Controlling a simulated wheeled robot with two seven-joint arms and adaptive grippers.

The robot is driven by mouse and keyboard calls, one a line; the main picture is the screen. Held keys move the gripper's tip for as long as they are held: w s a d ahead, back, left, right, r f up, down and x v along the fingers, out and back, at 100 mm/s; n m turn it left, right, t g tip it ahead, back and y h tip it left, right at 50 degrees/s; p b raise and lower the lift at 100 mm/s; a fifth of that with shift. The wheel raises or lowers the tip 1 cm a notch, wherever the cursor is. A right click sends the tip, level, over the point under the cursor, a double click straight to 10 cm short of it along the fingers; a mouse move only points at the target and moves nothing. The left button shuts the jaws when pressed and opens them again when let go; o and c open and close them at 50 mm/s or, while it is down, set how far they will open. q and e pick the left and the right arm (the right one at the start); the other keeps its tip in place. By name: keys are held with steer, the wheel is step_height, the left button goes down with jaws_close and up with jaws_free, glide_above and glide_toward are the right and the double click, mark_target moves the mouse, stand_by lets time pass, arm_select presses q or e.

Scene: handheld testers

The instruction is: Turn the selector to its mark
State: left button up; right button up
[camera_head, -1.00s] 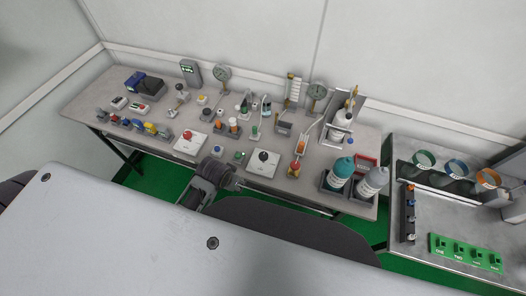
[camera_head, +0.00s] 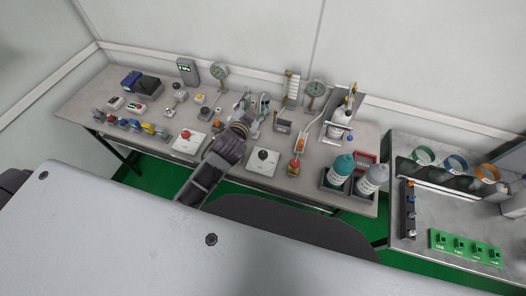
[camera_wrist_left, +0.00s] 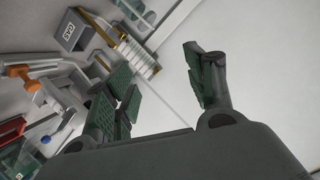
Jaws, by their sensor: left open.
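My left gripper (camera_head: 254,104) is over the middle of the bench, pointing toward the wall, with its fingers apart. In the left wrist view its two green-padded fingers (camera_wrist_left: 160,88) are spread, with nothing between them but pale wall behind. A white plate with a black knob (camera_head: 262,156) sits at the front of the bench, right of my left forearm. A white plate with a red knob (camera_head: 187,136) sits left of it. I cannot tell which control is the selector, and no mark is readable. My arm hides several small items mid-bench. My right gripper is not in view.
A small grey labelled box (camera_wrist_left: 80,32) and an orange-handled lever (camera_wrist_left: 38,73) show in the left wrist view. Bottles (camera_head: 341,168) stand front right. A second table (camera_head: 430,214) is at right.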

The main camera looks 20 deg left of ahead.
arm_select(q)
steer(key=w+d+r+m+t+h, duration=0.1)
steer(key=d+r+m+t+h, duration=0.2)
steer(key=d+r+m+h, duration=0.45)
steer(key=w+d+r+m+t+h, duration=0.1)
steer(key=d+r+m+t+h, duration=0.25)
steer(key=r, duration=0.75)
steer(key=s+d+r+m+g+h, duration=0.1)
steer(key=s+d+m+g+h, duration=0.4)
steer(key=d+m+g, duration=0.4)
steer(key=s+d+m+g+h, duration=0.45)
steer(key=d+m+g, duration=0.25)
steer(key=m, duration=0.4)
steer(key=m+g+y, duration=0.5)
steer(key=m+y, duration=0.4)
steer(key=y, duration=1.1)
glide_above(263, 153)
steer(key=shift+f, duration=9.75)
step_height(263, 153, down, 12)
steer(key=shift+s+f+p, duration=0.15)
steer(key=shift+f+p, duration=0.05)
steer(key=shift+p, duration=0.25)
steer(key=shift+f, duration=0.7)
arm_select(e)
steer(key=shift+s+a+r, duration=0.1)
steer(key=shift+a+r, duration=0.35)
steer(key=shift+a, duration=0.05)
